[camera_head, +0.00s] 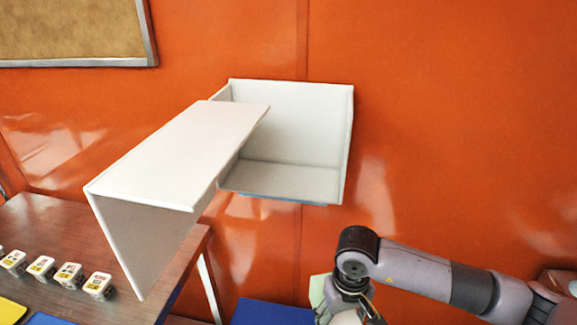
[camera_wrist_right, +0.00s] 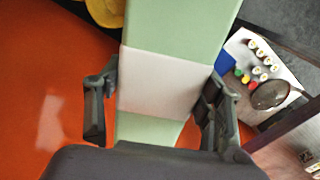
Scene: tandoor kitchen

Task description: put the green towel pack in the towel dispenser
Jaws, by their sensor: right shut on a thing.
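The towel dispenser (camera_head: 296,125) is a white box fixed to the orange wall. Its front cover (camera_head: 175,150) is swung open to the left, and the inside looks empty. The green towel pack (camera_wrist_right: 180,28) is a long pale green block with a white band around its middle. My right gripper (camera_wrist_right: 160,85) is shut on the towel pack across the white band. In the head view the right gripper (camera_head: 350,308) is at the bottom edge, below and right of the dispenser. Only a pale green sliver of the pack (camera_head: 317,290) shows there, and the rest is hidden. My left gripper is out of view.
A dark wooden table (camera_head: 60,225) stands at the lower left with several small labelled containers (camera_head: 70,273) on it. A blue surface (camera_head: 270,312) lies below the dispenser. A cork board (camera_head: 70,30) hangs at upper left. The wall right of the dispenser is clear.

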